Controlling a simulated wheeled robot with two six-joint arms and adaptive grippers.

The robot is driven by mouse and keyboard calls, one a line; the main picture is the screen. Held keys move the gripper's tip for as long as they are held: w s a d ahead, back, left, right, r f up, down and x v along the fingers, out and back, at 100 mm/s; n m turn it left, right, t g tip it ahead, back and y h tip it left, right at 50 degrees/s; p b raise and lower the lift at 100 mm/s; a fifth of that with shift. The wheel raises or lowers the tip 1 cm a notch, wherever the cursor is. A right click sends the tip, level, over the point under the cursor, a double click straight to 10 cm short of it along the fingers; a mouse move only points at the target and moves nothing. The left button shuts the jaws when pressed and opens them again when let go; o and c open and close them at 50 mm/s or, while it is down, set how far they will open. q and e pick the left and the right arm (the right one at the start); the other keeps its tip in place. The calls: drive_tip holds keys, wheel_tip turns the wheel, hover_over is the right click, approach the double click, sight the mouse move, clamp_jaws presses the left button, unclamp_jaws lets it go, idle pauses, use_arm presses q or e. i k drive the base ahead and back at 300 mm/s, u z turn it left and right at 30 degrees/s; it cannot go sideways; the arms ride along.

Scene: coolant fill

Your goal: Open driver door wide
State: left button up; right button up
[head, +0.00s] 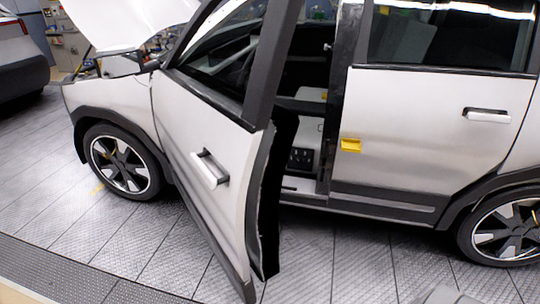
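The silver driver door (195,130) stands ajar, swung out from the car body toward me. Its handle (209,170) is a pale bar on the door's outer face. The door's dark inner edge (265,210) faces right, and a gap between it and the door pillar (345,80) shows part of the cabin. How wide the door stands is hard to judge exactly from this angle. Neither of my grippers can be made out in the head view, and nothing is seen touching the door or its handle.
The rear door (420,120) is closed, with a yellow piece (351,145) near its front edge. The hood (130,20) is raised. Another vehicle (22,55) stands at far left. The tiled floor (130,240) beside the open door looks clear. A pale shape shows at the bottom right edge.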

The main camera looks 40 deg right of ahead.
sight(249, 137)
drive_tip(key=z, duration=0.4)
drive_tip(key=i, duration=0.4)
drive_tip(key=u, duration=1.25)
drive_tip(key=i, duration=1.95)
drive_tip(key=z, duration=3.7)
